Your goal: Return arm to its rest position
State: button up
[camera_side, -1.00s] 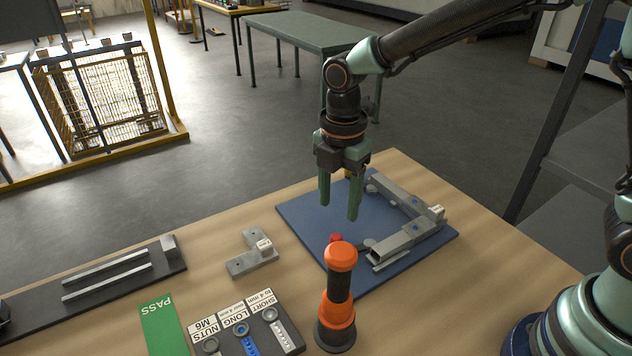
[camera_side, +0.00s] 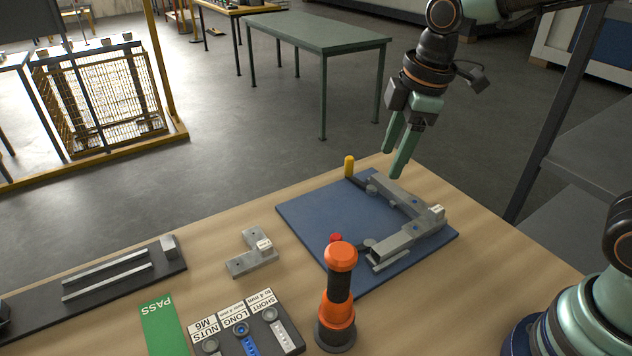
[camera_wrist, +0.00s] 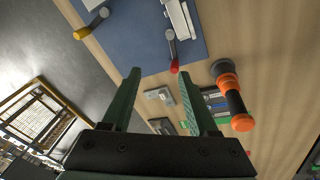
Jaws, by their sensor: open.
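My gripper (camera_side: 391,162) hangs in the air over the back edge of the bench in the side view, its two green fingers pointing down and slightly left. The fingers are apart with nothing between them. In the wrist view my gripper (camera_wrist: 163,78) also shows spread, empty fingers. Below it lies the blue mat (camera_side: 310,208) with a grey metal frame (camera_side: 408,232) on it. The fingertips are above the far part of the frame and appear clear of it.
A yellow-handled clamp (camera_side: 349,167) and a red-tipped one (camera_side: 336,239) sit by the frame. An orange and black tool (camera_side: 341,285) stands upright in front. A grey bracket (camera_side: 252,262), a labelled parts tray (camera_side: 283,331) and a green PASS card (camera_side: 163,325) lie left. Air around the gripper is free.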

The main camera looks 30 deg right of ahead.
jog(key=s+d+r+m+t, duration=0.2)
jog(key=s+d+m, duration=0.4)
jog(key=m, duration=0.6)
jog(key=shift+s+d+r+t+h, duration=0.3)
jog(key=shift+d+t, duration=0.2)
jog(key=shift+d, duration=0.45)
jog(key=shift+r, duration=0.1)
